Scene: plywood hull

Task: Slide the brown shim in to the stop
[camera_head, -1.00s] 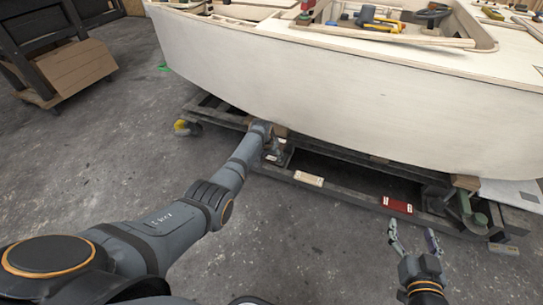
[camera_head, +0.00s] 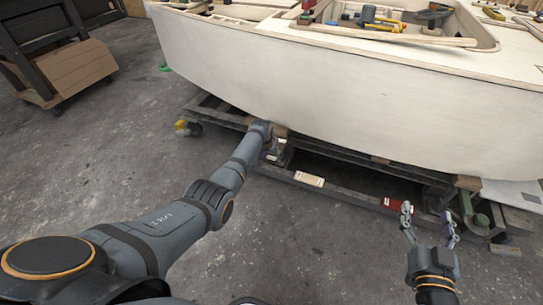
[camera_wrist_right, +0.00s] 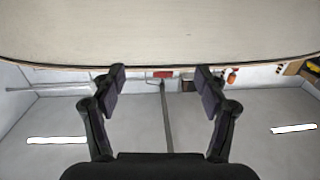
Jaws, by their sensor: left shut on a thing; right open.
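My left arm reaches in under the edge of the pale plywood hull (camera_head: 340,85). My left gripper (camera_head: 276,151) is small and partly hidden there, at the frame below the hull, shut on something. A brown wooden piece (camera_head: 281,131) shows just beside the wrist, against the underside of the hull; it looks like the brown shim. Its far end and any stop are hidden by the hull and my arm. My right gripper (camera_head: 428,213) is open and empty, in front of the frame at the right. Its two spread fingers also show in the right wrist view (camera_wrist_right: 160,82).
A dark steel cradle (camera_head: 345,190) runs under the hull, with a cream label (camera_head: 309,179) and a red label (camera_head: 397,203) on its front rail. A wooden block (camera_head: 467,182) sits at its right. A cart (camera_head: 70,70) stands at the left. The floor in front is clear.

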